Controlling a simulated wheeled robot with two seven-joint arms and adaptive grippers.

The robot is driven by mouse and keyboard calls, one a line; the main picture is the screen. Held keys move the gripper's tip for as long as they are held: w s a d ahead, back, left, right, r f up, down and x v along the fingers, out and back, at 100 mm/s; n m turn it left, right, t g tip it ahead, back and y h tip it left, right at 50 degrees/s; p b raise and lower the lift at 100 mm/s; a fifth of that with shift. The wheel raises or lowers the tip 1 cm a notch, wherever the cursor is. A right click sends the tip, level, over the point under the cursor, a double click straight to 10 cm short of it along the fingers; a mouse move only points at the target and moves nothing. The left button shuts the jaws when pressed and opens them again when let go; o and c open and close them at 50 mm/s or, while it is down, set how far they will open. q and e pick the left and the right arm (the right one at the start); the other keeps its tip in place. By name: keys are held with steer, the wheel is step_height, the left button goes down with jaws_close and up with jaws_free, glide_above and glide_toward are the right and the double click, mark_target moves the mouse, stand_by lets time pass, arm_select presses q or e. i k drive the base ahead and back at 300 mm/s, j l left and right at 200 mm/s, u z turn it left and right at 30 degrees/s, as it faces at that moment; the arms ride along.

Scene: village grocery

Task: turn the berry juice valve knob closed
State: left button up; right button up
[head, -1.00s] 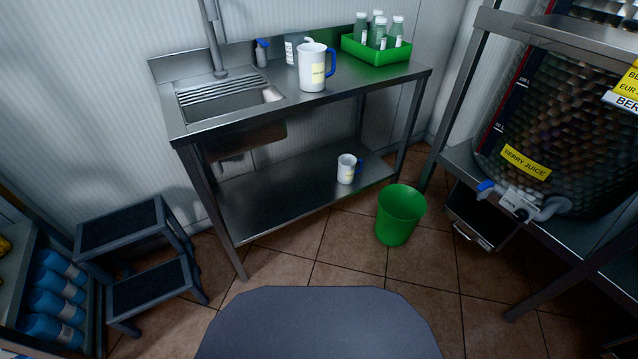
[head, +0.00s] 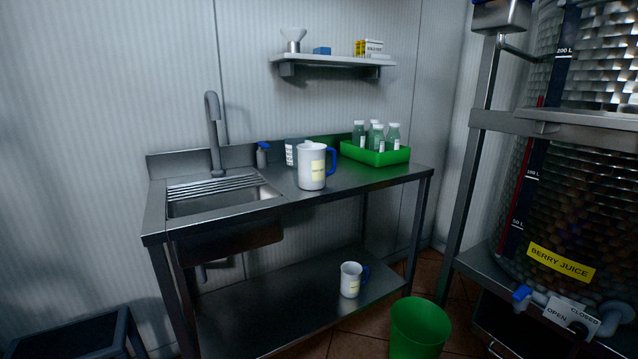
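The berry juice tank (head: 562,215) stands at the right in the head view, with a yellow label (head: 561,263) reading "BERRY JUICE". Low on its front is a valve with a blue knob (head: 522,294) at the left end. A small white plate (head: 570,314) by the valve reads "OPEN" on its left and "CLOSED" on its right. The blue knob lies on the "OPEN" side. A grey outlet pipe (head: 612,318) is at the right of the plate. Neither of my grippers is in view.
A steel sink table (head: 390,190) stands in the middle, with a white jug (head: 311,168) and a green crate (head: 388,156) of bottles on it. Another jug (head: 350,281) is on its lower shelf. A green bucket (head: 418,330) stands between table and tank rack. A step stool (head: 75,338) is lower left.

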mark_target(577, 330)
steer(key=z, duration=2.2)
